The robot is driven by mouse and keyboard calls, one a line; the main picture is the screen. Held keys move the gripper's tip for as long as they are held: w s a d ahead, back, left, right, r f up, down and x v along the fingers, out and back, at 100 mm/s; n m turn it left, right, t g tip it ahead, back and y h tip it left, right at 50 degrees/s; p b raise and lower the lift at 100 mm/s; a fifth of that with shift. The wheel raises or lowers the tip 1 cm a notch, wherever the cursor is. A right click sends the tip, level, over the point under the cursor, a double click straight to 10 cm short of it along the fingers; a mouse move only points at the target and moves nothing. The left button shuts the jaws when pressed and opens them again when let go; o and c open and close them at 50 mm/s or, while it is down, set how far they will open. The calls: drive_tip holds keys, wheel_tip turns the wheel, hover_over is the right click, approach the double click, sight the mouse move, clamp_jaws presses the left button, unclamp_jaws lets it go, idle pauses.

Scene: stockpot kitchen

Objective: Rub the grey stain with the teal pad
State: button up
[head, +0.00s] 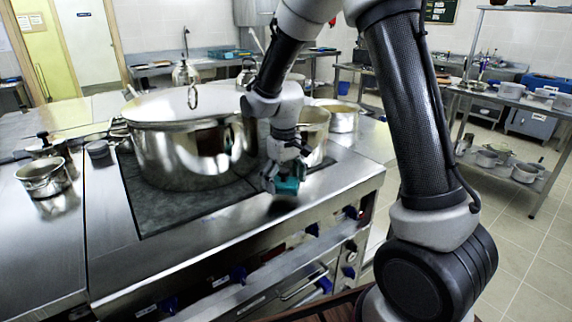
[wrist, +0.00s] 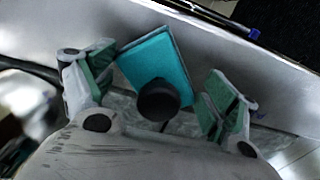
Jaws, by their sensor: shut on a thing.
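The teal pad (head: 287,186) is at the end of my gripper (head: 283,178), low over the steel stove top near its front edge. In the wrist view the pad (wrist: 160,62) sits tilted between the fingers of my gripper (wrist: 160,95), with a round black knob (wrist: 158,101) on it. My gripper is shut on the pad. I cannot tell whether the pad touches the steel. A dark patch (head: 284,204) shows just below the pad; I cannot tell if it is the grey stain or a shadow. No other stain is clear.
A large lidded stockpot (head: 185,150) stands close to the left of my gripper on a dark hob plate (head: 150,210). Smaller pots (head: 342,118) stand behind. A small pan (head: 44,177) is at far left. The stove's front edge with knobs lies just below; steel right of the pad is clear.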

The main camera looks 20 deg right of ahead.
sight(284, 170)
drive_tip(key=shift+w+r, duration=0.1)
drive_tip(key=shift+r, duration=2.5)
